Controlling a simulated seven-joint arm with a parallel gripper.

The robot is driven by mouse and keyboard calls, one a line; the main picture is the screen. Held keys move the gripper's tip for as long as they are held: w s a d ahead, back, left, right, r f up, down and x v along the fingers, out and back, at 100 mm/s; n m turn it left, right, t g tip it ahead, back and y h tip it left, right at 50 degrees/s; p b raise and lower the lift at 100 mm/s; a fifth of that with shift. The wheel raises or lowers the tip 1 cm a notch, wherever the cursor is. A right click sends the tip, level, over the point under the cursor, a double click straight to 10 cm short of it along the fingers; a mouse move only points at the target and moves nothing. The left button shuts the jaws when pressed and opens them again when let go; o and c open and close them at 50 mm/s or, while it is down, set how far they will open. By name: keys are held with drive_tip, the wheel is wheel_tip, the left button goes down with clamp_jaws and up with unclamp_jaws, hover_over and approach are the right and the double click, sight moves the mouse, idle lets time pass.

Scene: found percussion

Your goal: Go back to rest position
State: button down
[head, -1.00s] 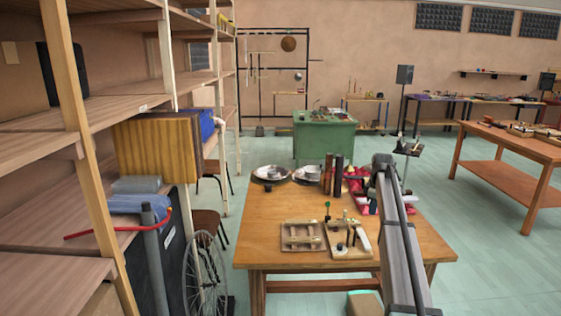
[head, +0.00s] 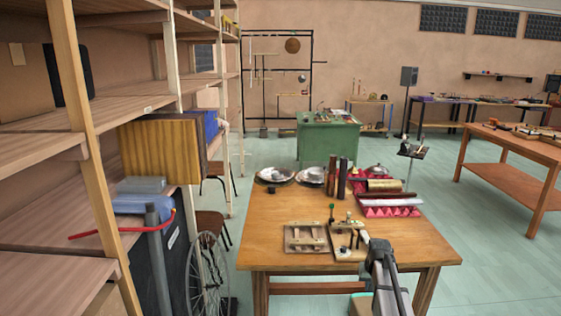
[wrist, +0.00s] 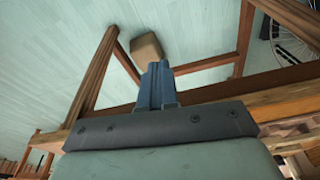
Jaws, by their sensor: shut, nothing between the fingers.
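My gripper (wrist: 155,85) shows in the wrist view with its blue-grey fingers pressed together and nothing between them. It points toward the pale floor and the wooden table's legs. In the head view my arm is low at the front edge of the wooden table (head: 277,235), at right of centre. There the fingers cannot be made out clearly. A board with wooden bars (head: 305,238) and a board with small levers (head: 345,240) lie on the table close to the arm.
Metal pans (head: 275,174), dark upright tubes (head: 342,178) and a red tray (head: 395,209) stand farther back on the table. A brown box (wrist: 147,46) sits on the floor by the table legs. Wooden shelving (head: 150,103) fills the left.

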drive_tip(key=s+a+f+g, duration=0.2)
drive_tip(key=s+a+f, duration=0.2)
drive_tip(key=s+f, duration=0.65)
drive_tip(key=s+a+f+g, duration=0.1)
drive_tip(key=s+a+f, duration=0.3)
drive_tip(key=s+f, duration=0.65)
drive_tip(key=s+a+f+g, duration=0.2)
drive_tip(key=s+f, duration=0.2)
drive_tip(key=s, duration=0.7)
drive_tip(key=s+a+f+n+g, duration=0.1)
drive_tip(key=s+a+f+g, duration=0.1)
drive_tip(key=s, duration=0.9)
drive_tip(key=s+a+f+g, duration=0.2)
drive_tip(key=s+f, duration=0.3)
drive_tip(key=s, duration=0.6)
drive_tip(key=shift+s+a+f+n, duration=0.3)
drive_tip(key=shift+a+f+n, duration=0.1)
drive_tip(key=shift+a, duration=0.1)
drive_tip(key=shift+r, duration=0.1)
